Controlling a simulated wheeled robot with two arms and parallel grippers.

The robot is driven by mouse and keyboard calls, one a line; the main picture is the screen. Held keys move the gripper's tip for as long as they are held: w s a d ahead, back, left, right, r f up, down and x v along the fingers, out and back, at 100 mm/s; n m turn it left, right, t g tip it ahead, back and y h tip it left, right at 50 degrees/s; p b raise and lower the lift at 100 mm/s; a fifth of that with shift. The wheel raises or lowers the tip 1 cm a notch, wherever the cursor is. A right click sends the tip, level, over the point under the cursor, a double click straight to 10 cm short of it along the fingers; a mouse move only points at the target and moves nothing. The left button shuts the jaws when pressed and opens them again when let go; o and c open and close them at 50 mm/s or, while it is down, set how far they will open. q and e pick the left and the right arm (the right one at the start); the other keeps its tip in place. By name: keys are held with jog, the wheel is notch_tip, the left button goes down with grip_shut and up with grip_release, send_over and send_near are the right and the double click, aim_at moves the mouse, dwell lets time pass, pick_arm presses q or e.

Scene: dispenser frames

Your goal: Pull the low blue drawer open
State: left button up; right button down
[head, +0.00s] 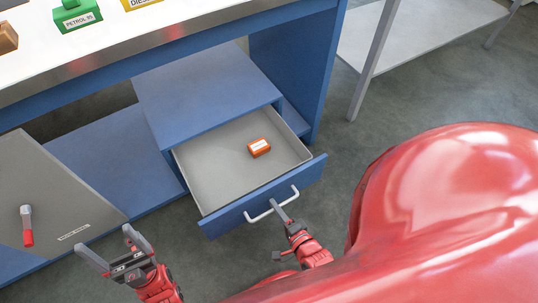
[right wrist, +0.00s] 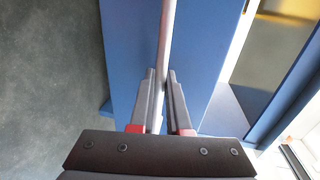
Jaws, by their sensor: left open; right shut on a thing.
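The low blue drawer (head: 268,194) is pulled out from its blue cabinet, and its grey inside shows. A small orange box (head: 259,147) with a white label lies in it, toward the back right. A white bar handle (head: 262,214) runs across the drawer front. My right gripper (head: 283,211) is shut on the handle. In the right wrist view the handle (right wrist: 167,40) passes between its two fingers, with the blue drawer front (right wrist: 130,60) behind. My left gripper (head: 118,250) is open and empty, to the left of the drawer and apart from it.
A white counter (head: 190,22) above bears a green box (head: 77,14) labelled PETROL 95, a yellow one (head: 140,3) and a brown block (head: 7,38). A grey panel (head: 60,190) with a red-tipped tool (head: 27,225) is at left. A metal-legged table (head: 420,35) stands at the back right.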

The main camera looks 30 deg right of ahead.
jog(key=shift+s, duration=0.45)
jog(key=c, duration=0.9)
grip_release()
jog(key=v, duration=1.7)
jog(key=shift+s+p, duration=0.25)
jog(key=shift+p, duration=0.05)
